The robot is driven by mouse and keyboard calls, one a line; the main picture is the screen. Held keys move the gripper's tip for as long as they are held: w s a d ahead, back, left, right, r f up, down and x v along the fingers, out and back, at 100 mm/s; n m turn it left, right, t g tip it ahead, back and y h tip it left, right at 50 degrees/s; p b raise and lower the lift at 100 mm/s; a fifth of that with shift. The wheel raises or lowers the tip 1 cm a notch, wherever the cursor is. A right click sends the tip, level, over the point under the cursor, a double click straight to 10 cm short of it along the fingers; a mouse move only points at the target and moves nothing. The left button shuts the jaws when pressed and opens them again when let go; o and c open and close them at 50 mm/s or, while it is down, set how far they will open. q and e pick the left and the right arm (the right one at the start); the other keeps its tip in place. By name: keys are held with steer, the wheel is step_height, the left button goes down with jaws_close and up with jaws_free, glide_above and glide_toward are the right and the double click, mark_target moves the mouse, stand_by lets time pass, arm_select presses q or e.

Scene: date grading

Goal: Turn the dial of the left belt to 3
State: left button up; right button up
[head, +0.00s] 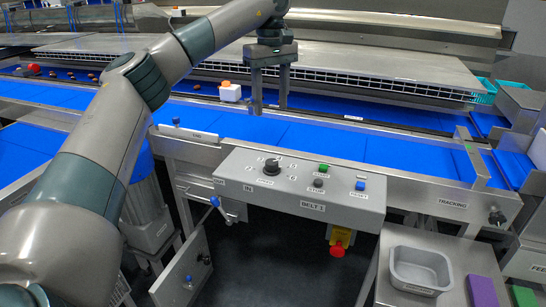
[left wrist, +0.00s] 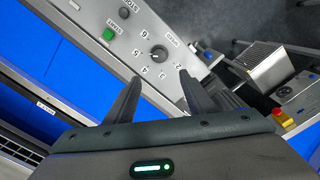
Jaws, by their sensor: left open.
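A grey control box (head: 235,185) labelled BELT 1 hangs on the front of the blue belt. Its round black dial (head: 271,167) sits on the left of the panel, ringed by numbers. The dial (left wrist: 159,53) also shows in the left wrist view, with 2 to 6 readable around it; which number it points at is too small to tell. My left gripper (head: 270,106) points down above the belt, behind the box in the head view, open and empty, apart from the dial. In the left wrist view its fingertips (left wrist: 158,80) are spread, with the dial beyond the gap.
The panel also carries a green START button (head: 323,169), a dark STOP button (head: 318,183) and a blue RESET button (head: 360,186). A red emergency button (head: 337,250) hangs below. A blue-knobbed lever (head: 214,201) stands left of the box. A grey tray (head: 420,268) is at lower right.

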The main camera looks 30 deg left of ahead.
arm_select(q)
steer(key=shift+f, duration=0.1)
steer(key=p, duration=0.2)
glide_toward(271, 161)
step_height(271, 161, down, 5)
steer(key=shift+s+d+f, duration=0.1)
steer(key=shift+f, duration=0.1)
steer(key=shift+f+p, duration=0.3)
steer(key=shift+f, duration=1.2)
arm_select(e)
steer(key=shift+s+a+r+t, duration=0.15)
steer(key=shift+a+r+t, duration=0.35)
steer(key=shift+a+r, duration=0.15)
arm_select(q)
steer(key=shift+c, duration=0.3)
steer(key=c, duration=1)
